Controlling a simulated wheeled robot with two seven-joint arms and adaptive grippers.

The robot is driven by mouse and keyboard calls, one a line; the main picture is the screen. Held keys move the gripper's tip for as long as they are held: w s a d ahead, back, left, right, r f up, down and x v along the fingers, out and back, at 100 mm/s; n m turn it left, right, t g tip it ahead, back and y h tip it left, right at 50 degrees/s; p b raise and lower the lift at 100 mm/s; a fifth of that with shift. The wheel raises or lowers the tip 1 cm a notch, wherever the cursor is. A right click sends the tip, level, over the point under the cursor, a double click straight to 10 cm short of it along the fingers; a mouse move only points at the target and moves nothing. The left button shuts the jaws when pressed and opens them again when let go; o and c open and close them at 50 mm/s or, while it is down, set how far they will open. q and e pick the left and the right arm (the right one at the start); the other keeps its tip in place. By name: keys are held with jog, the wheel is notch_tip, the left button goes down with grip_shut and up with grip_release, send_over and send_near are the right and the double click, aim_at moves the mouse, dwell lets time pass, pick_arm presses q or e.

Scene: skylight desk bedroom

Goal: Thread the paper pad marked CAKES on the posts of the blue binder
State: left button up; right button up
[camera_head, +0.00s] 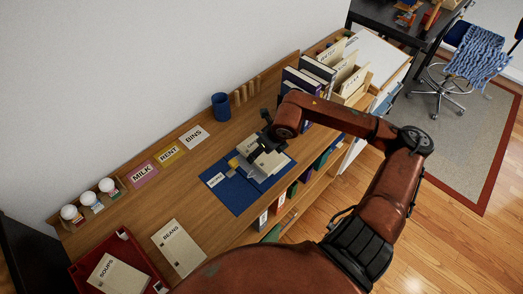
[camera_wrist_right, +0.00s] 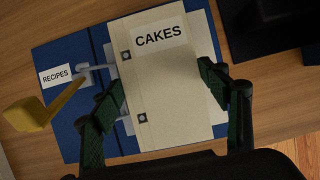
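The cream paper pad marked CAKES (camera_wrist_right: 165,85) shows two ringed holes along its left side. My right gripper (camera_wrist_right: 163,82) has its fingers pressed on the pad's left and right edges, holding it over the blue binder (camera_wrist_right: 70,130). In the head view, the right gripper (camera_head: 266,143) and the pad (camera_head: 270,163) are above the open binder (camera_head: 238,195), which has a RECIPES label. Grey posts (camera_wrist_right: 84,74) and a yellow lever (camera_wrist_right: 35,112) show left of the pad. The holes look apart from the visible posts; the height gap is unclear. My left gripper is not in view.
A BEANS pad (camera_head: 178,247) lies on the desk, and a SOUPS pad (camera_head: 118,276) sits in a red tray (camera_head: 150,268). A blue cup (camera_head: 221,106) and upright books (camera_head: 305,80) stand behind the binder. Bare desk (camera_head: 180,200) lies left of the binder.

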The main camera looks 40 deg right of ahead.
jog(key=o, duration=0.5)
jog(key=shift+r, duration=0.1)
jog(key=v, duration=1.2)
dwell(0.4)
